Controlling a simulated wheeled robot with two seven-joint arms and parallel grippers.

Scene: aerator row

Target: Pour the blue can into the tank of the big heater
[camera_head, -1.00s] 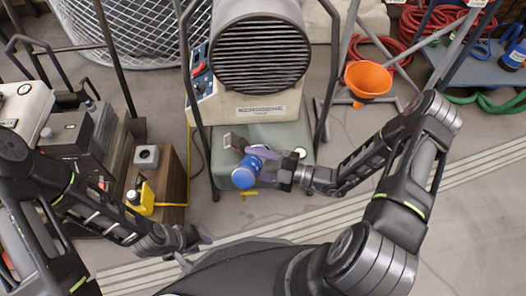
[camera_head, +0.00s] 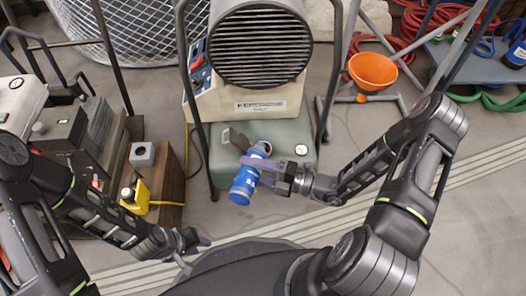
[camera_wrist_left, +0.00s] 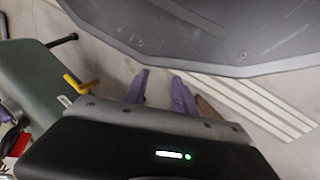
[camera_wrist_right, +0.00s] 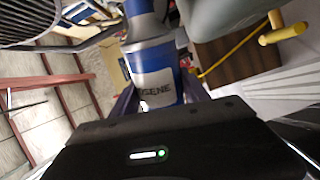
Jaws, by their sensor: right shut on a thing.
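The blue can (camera_head: 243,184) is in my right gripper (camera_head: 262,168), tilted, with its base toward the lower left and its narrow neck toward the tank. In the right wrist view, the can (camera_wrist_right: 155,80) is blue with a silver band and partly readable label, between the two fingers. The big heater (camera_head: 248,106) has a round black grille and a grey-green tank (camera_head: 281,135) underneath. My left gripper (camera_head: 198,242) is open and empty, fingers apart in the left wrist view (camera_wrist_left: 160,90).
A gauge (camera_head: 301,150) sits on the tank. An orange funnel (camera_head: 372,72) is on a stand at right. Frame bars flank the heater.

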